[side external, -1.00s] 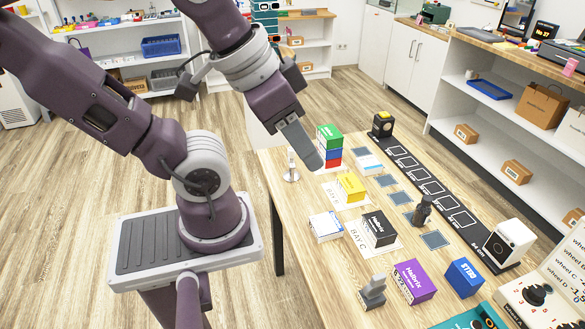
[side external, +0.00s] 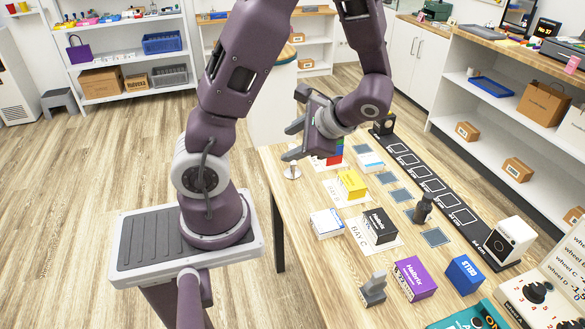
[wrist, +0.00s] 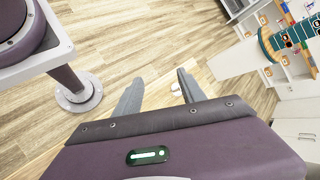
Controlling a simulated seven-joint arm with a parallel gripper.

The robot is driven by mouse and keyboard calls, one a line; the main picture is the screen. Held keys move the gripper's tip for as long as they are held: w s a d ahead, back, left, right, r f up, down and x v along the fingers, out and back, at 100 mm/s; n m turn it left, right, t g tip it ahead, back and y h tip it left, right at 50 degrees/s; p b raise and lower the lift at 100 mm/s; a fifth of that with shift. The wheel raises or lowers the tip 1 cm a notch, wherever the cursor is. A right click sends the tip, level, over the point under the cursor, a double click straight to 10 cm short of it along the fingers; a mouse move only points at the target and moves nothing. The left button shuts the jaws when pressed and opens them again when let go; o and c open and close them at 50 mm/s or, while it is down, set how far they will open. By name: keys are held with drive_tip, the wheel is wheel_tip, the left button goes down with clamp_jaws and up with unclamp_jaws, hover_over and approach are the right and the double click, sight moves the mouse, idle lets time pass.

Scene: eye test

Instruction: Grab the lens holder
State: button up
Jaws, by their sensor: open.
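A small silvery stand with a round base (side external: 292,173), possibly the lens holder, is near the table's far left corner. Its upper part is hidden behind my gripper or too small to make out. My gripper (side external: 289,142) is open and empty above it, fingers pointing left. In the wrist view my gripper (wrist: 158,76) shows two spread fingers, with a small whitish thing (wrist: 176,90) beside the right one, probably the same stand. A grey stepped piece (side external: 373,290) stands at the table's near edge, and a dark upright piece (side external: 423,209) stands farther right.
A stack with red and blue blocks (side external: 334,157) is just behind my gripper, partly hidden. Yellow (side external: 351,184), black (side external: 379,226), purple (side external: 414,279) and blue (side external: 465,275) boxes stand on the table (side external: 300,215). A black strip with marked squares runs along the right.

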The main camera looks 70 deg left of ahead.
drive_tip(key=w+a+f+m+t+y, duration=0.2)
drive_tip(key=a+f+m+y, duration=0.1)
drive_tip(key=a+f+m, duration=0.2)
drive_tip(key=w+a+f+m+t+y, duration=0.2)
drive_tip(key=a+f+m, duration=0.4)
drive_tip(key=a, duration=0.4)
drive_tip(key=w+a+f+m+t+y, duration=0.2)
drive_tip(key=a+f+m+t+y, duration=0.1)
drive_tip(key=a+f+m, duration=0.3)
drive_tip(key=shift+w+a+f+y, duration=0.1)
drive_tip(key=shift+w+a+y, duration=0.1)
drive_tip(key=shift+a+y, duration=0.3)
drive_tip(key=shift+w+a+f+y, duration=0.1)
drive_tip(key=shift+w+a+y, duration=0.15)
drive_tip(key=shift+a, duration=0.35)
drive_tip(key=shift+r, duration=0.1)
clamp_jaws()
